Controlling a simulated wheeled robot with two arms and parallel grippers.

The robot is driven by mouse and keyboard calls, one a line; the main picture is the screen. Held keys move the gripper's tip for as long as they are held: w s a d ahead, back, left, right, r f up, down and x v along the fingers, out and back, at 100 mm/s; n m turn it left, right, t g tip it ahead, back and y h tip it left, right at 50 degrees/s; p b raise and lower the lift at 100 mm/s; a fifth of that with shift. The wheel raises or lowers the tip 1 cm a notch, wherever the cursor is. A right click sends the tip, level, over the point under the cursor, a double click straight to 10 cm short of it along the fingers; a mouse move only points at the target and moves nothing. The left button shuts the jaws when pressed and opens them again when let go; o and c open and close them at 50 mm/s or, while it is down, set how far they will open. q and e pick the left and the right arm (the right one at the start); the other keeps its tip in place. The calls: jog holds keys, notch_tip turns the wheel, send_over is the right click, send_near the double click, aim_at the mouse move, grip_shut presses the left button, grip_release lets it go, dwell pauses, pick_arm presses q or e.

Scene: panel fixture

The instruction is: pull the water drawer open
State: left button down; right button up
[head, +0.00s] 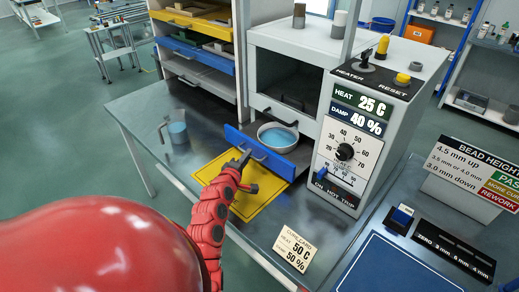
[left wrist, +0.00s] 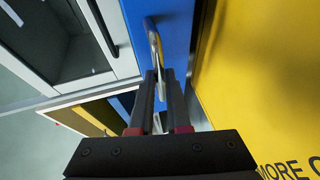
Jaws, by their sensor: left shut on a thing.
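The water drawer has a blue front (head: 234,136) with a dark bar handle. The drawer stands out from the grey cabinet, and a round bowl of water (head: 278,137) shows behind its front. My left gripper (head: 240,160), on the red arm, is at the handle. In the left wrist view its two dark fingers (left wrist: 160,88) are shut on the handle (left wrist: 154,40), next to the blue front (left wrist: 176,30). The fingers hide part of the handle. My right gripper is not in view.
A yellow mat (head: 250,206) lies on the bench below the drawer. A jug of blue water (head: 178,132) stands to its left. The control panel (head: 345,150), reading 25 C and 40 %, stands right of the drawer. A cure card (head: 294,250) is near the bench's front edge.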

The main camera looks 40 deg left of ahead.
pick_arm(q)
jog(key=shift+s+a, duration=0.15)
jog(key=shift+s, duration=1.2)
jog(key=c, duration=0.9)
grip_release()
jog(key=p+v, duration=0.2)
jog(key=v, duration=1.5)
jog(key=shift+s, duration=0.15)
